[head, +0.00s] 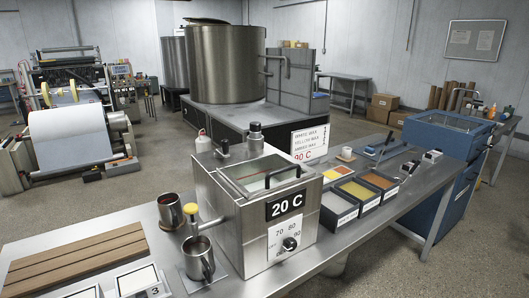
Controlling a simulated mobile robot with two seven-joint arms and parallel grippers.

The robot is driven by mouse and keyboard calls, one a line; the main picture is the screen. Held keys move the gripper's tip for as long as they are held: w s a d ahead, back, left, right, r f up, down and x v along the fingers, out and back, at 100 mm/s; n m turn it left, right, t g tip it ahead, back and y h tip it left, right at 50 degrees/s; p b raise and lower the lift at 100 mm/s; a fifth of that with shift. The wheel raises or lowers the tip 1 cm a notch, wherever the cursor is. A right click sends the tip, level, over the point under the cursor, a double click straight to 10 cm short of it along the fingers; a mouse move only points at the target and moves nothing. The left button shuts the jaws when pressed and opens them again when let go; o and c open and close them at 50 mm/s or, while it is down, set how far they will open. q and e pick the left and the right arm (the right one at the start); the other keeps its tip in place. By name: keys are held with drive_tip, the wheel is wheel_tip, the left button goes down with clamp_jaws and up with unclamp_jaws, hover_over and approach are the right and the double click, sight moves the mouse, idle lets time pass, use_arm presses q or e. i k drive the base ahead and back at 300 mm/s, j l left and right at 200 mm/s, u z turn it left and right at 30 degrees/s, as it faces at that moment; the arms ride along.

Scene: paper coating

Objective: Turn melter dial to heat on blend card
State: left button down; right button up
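The melter (222,212) is a steel box on the steel table in the head view, with a glass-topped lid. Its front display (286,204) reads 20 C. Below it, a white dial plate (273,243) carries marks 70, 80 and 90, with a smaller mark at the lower left that is hard to read. The black dial (289,243) sits on this plate; where it points is too small to tell. The blend card (309,142) stands behind the melter and lists waxes, with 90 C in red at its lower left. Neither of my grippers is in view.
Steel mugs (199,258) and a yellow-knobbed valve (193,209) stand left of the melter. Black bins of coloured wax (339,207) stand to its right. A wooden slatted board (75,262) and numbered tiles (138,281) lie at the front left. The space before the dial looks clear.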

sight(290, 244)
drive_tip(key=i+l, duration=0.1)
drive_tip(key=l, duration=0.3)
drive_tip(key=i+l, duration=0.1)
drive_tip(key=l, duration=0.25)
drive_tip(key=i+l, duration=0.1)
drive_tip(key=l, duration=0.3)
drive_tip(key=i+l, duration=0.1)
drive_tip(key=l, duration=0.3)
